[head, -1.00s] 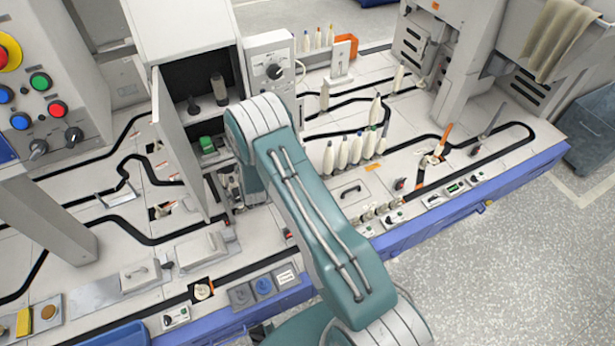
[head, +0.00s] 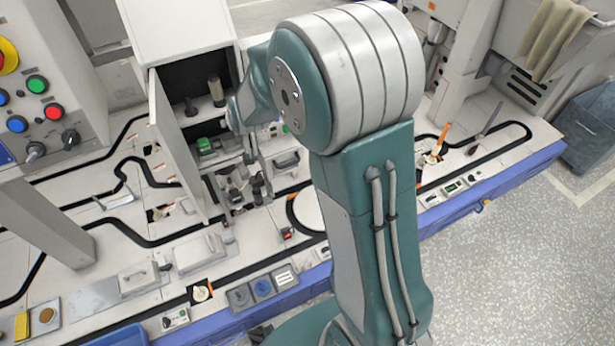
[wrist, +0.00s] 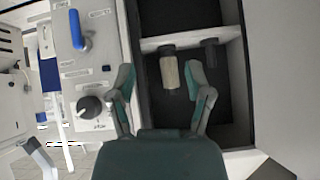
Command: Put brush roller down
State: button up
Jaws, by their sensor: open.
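A pale cylinder that looks like the brush roller (wrist: 169,72) stands on the cabinet shelf (wrist: 185,42), which appears upside down in the wrist view. It also shows inside the cabinet in the head view (head: 216,91). My gripper (wrist: 160,66) is open, with one finger on each side of the roller in the picture. A visible gap separates both fingers from it, and how far it lies beyond them is hard to tell. A darker cylinder (wrist: 210,53) stands beside it on the same shelf. In the head view my arm hides part of the cabinet front.
The cabinet door (head: 176,150) stands open on the left. A panel with a dial (wrist: 90,106) and a blue lever (wrist: 78,30) adjoins the cabinet. A green block (head: 205,146) sits low in the cabinet. Fixtures crowd the bench front.

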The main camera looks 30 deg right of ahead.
jog(key=s+d+r+g, duration=0.1)
jog(key=s+r, duration=0.3)
jog(key=s, duration=0.7)
jog(key=s+d+r+g, duration=0.1)
jog(key=s+r, duration=0.4)
jog(key=s, duration=0.6)
jog(key=s+d+r+n+g, duration=0.1)
jog(key=s+r, duration=0.3)
jog(key=s, duration=0.7)
jog(key=shift+r+g, duration=0.25)
jog(key=shift+g, duration=0.15)
jog(key=shift+d, duration=0.1)
jog(key=shift+c, duration=0.6)
jog(key=shift+s, duration=0.2)
